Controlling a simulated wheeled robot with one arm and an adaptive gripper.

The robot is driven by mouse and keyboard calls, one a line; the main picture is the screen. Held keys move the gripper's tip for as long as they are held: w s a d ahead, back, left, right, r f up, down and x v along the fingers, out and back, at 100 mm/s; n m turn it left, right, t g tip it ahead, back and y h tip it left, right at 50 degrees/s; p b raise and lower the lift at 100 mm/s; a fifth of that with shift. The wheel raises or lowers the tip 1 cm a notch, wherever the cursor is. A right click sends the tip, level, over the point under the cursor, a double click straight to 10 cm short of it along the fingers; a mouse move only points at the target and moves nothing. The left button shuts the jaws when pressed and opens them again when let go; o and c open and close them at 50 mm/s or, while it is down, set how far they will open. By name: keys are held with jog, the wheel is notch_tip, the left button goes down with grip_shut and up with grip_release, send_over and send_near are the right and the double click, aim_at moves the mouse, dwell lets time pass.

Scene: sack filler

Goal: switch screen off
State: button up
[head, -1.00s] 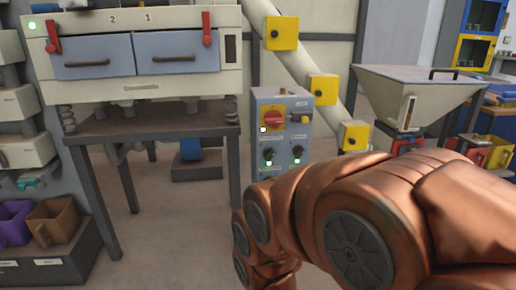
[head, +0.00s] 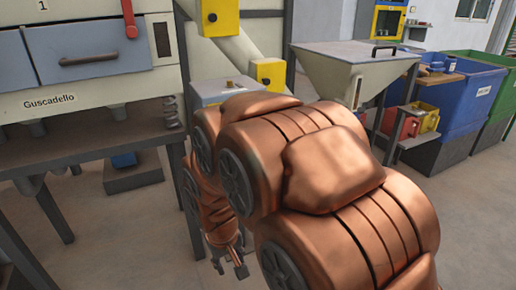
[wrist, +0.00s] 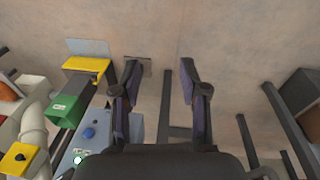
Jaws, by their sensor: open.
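The grey control box (head: 215,92) stands behind my arm in the head view; only its top shows, and its front with the red rotary switch is hidden. In the wrist view a grey-blue panel (wrist: 108,128), seemingly this box, lies at lower left with a blue knob (wrist: 89,133) and a lit green lamp (wrist: 79,158). My gripper (wrist: 160,75) is open and empty, with the floor beyond its fingers, to the right of that panel. In the head view my gripper (head: 232,262) hangs low, pointing down, apart from the box.
A hopper (head: 350,70) stands behind my arm. Blue (head: 465,95) and green (head: 490,75) bins are at right. The right foreground floor is clear.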

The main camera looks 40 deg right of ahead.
jog(key=w+d+m+t+h+p, duration=0.2)
jog(key=w+d+m+t+p, duration=0.45)
jog(key=w+d, duration=1.2)
jog(key=s+d+r+m+t+h+p, duration=0.1)
jog(key=d+r+t+p, duration=0.15)
jog(key=d+t, duration=0.3)
jog(key=s+d+r+m+t+h+p, duration=0.1)
jog(key=d+r+m+t+h, duration=0.2)
jog(key=d, duration=0.4)
jog(key=shift+n+t+y, duration=0.7)
jog(key=shift+n, duration=0.05)
jog(key=shift+r+b+x, duration=0.2)
jog(key=shift+b+x, duration=0.2)
jog(key=shift+x, duration=3.45)
jog(key=shift+d, duration=0.15)
grip_shut()
